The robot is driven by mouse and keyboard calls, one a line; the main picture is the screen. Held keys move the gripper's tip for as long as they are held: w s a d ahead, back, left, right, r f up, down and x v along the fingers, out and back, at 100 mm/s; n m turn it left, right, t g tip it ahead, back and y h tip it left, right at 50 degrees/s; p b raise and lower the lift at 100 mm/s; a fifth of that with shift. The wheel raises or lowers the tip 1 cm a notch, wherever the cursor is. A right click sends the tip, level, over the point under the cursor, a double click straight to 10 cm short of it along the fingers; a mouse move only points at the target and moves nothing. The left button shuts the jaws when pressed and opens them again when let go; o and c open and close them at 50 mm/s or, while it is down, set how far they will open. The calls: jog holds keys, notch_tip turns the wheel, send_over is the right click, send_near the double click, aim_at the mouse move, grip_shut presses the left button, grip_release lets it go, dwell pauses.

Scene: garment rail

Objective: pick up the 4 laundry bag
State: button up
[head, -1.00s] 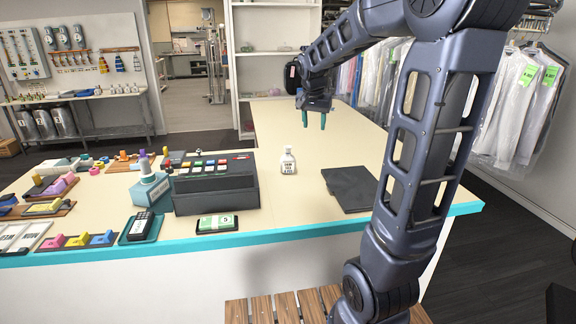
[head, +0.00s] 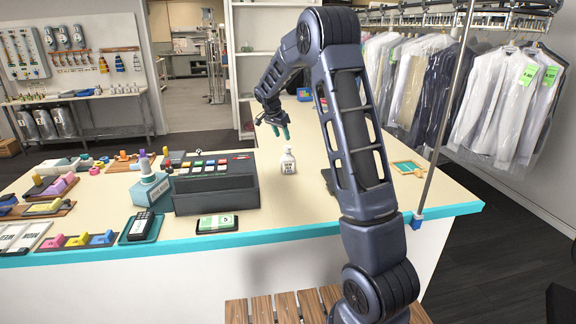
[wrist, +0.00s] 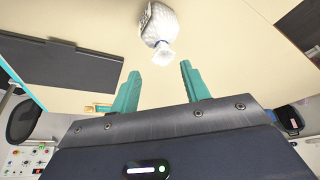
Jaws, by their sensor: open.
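A small white laundry bag (head: 288,162) stands on the counter, with a dark printed label too small to read surely. In the wrist view the bag (wrist: 158,24) shows wrinkled white sides, a blue tie and a gathered neck pointing toward my gripper. My gripper (head: 279,132) has teal fingers and hangs above and slightly left of the bag in the head view. In the wrist view its fingers (wrist: 160,70) are apart with nothing between them. The bag lies just beyond the fingertips, roughly centred on the gap, and is not touched.
A dark box with coloured buttons (head: 215,188) stands left of the bag. A dark flat plate (head: 328,180) to the right is partly hidden by my arm. A thin pole (head: 440,125) stands at the counter's right edge. Garments (head: 530,110) hang behind. Counter around the bag is clear.

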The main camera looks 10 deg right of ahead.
send_over(288, 157)
jog(key=a, duration=0.2)
jog(key=f, duration=0.5)
jog(key=shift+s+d+f, duration=0.2)
jog(key=shift+d, duration=0.05)
jog(key=shift+x, duration=2.55)
jog(key=shift+w+d+r, duration=0.1)
jog(key=shift+w, duration=0.1)
grip_shut()
